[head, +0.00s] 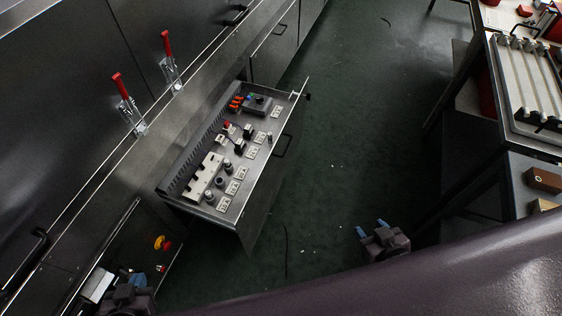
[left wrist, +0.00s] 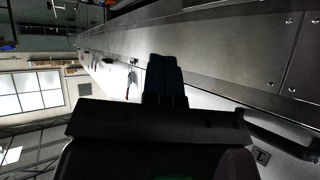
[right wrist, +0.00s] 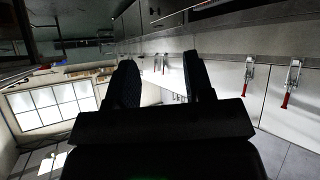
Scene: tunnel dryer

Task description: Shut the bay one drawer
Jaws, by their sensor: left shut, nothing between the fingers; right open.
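The drawer (head: 262,192) stands pulled out from the dark metal cabinet in the middle of the head view. It holds outlets, plugs and small parts, and its front has a dark bar handle (head: 282,146). I cannot read a bay label on it. My left gripper (head: 130,278) is at the lower left, apart from the drawer; its fingers are together and empty in the left wrist view (left wrist: 165,78). My right gripper (head: 372,227) is over the floor to the right of the drawer front, apart from it. Its fingers are spread and empty in the right wrist view (right wrist: 162,78).
Two red-handled toggle clamps (head: 122,90) (head: 168,55) sit on the cabinet above the drawer. A red and yellow button (head: 161,242) is near my left gripper. A workbench (head: 520,165) with a ribbed tray stands at the right. Green floor (head: 335,130) between is mostly clear.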

